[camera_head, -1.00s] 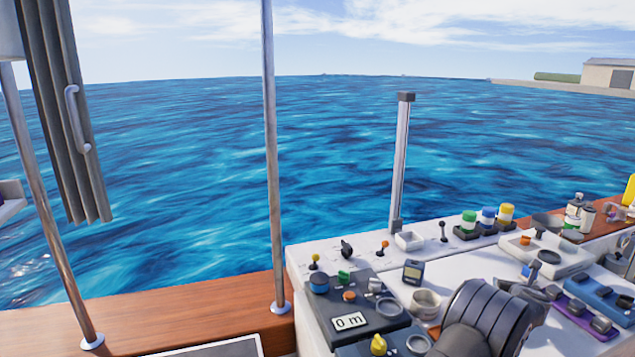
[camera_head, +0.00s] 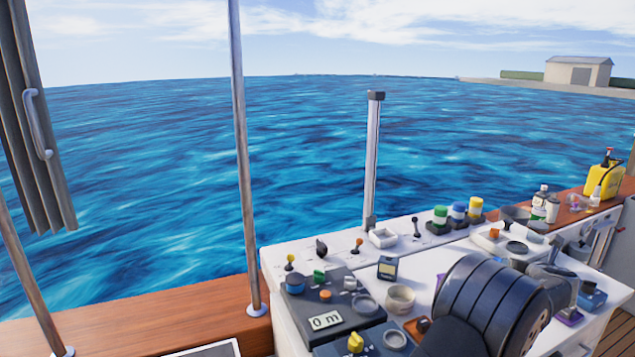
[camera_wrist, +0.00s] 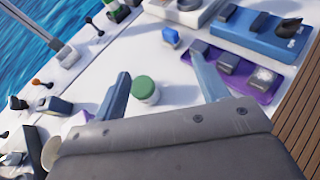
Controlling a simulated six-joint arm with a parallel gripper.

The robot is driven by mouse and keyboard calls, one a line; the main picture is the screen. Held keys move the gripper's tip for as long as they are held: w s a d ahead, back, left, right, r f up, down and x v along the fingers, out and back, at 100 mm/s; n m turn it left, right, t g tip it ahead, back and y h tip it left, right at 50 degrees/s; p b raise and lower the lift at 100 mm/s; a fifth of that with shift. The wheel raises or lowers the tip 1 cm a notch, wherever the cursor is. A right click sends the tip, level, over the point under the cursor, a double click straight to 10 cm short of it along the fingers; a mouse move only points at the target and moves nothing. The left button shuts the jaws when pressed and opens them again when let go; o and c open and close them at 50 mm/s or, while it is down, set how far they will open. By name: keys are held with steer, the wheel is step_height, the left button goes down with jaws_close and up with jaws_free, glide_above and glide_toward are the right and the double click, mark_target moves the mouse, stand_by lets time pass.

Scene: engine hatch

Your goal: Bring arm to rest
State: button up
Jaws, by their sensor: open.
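My gripper (camera_wrist: 160,61) is open in the wrist view, with its two grey fingers spread over the white console top (camera_wrist: 95,75). A white jar with a green lid (camera_wrist: 146,90) shows between the fingers, with gaps at both sides. Whether it lies below the fingers or level with them I cannot tell. In the head view my dark, ribbed arm reaches over the console from the lower right. It hides part of the console top and the things behind it.
A purple switch block (camera_wrist: 232,75) and a blue switch block (camera_wrist: 262,32) lie close to the right finger. A grey box with a "0 m" display (camera_head: 326,321) stands left of my arm. A yellow can (camera_head: 603,182) stands at the back right. A post (camera_head: 372,160) rises behind the console.

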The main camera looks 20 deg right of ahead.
step_height(320, 180, up, 7)
steer(key=w+a+r, duration=0.1)
steer(key=w+a, duration=0.6)
steer(key=w, duration=0.5)
steer(key=shift+a+n+t+y, duration=0.3)
steer(key=shift+a, duration=0.1)
